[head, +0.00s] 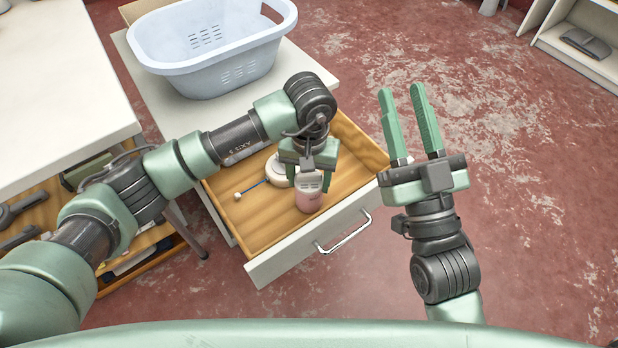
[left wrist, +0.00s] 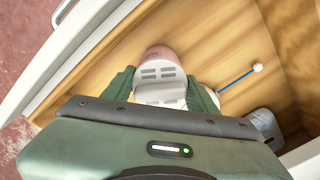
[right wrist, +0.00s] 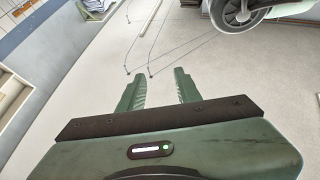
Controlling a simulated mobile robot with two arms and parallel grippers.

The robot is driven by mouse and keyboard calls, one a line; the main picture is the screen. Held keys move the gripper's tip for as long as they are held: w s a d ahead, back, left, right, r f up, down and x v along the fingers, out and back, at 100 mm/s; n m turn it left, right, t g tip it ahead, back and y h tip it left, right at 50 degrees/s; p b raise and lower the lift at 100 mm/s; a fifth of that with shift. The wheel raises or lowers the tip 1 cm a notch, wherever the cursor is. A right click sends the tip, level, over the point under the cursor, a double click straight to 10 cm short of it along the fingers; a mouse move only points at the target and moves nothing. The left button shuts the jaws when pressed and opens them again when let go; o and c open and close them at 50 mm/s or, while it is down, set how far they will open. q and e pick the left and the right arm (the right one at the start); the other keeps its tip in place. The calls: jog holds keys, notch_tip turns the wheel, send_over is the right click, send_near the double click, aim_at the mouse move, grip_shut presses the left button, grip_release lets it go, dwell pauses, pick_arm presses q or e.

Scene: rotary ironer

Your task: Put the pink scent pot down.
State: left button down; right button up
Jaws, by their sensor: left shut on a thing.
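The pink scent pot (head: 309,198) has a pink body and a pale slotted top. It is upright inside the open wooden drawer (head: 285,262), close to the drawer's front panel. My left gripper (head: 312,184) points down into the drawer and is shut on the pot, one finger on each side. In the left wrist view the pot (left wrist: 161,74) sits between the fingers (left wrist: 163,92). I cannot tell whether its base touches the drawer floor. My right gripper (head: 402,92) is open and empty, to the right of the drawer; its spread fingers show in the right wrist view (right wrist: 160,84).
A white round object (head: 279,170) and a blue rod with a white knob (head: 238,195) lie in the drawer behind the pot. A light blue laundry basket (head: 215,60) stands on the white top above. Drawer floor left of the pot is bare.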

pick_arm(q)
jog(key=shift+c, duration=2.2)
grip_release()
pick_arm(e)
jog(key=shift+s+r, duration=0.25)
jog(key=shift+r, duration=0.15)
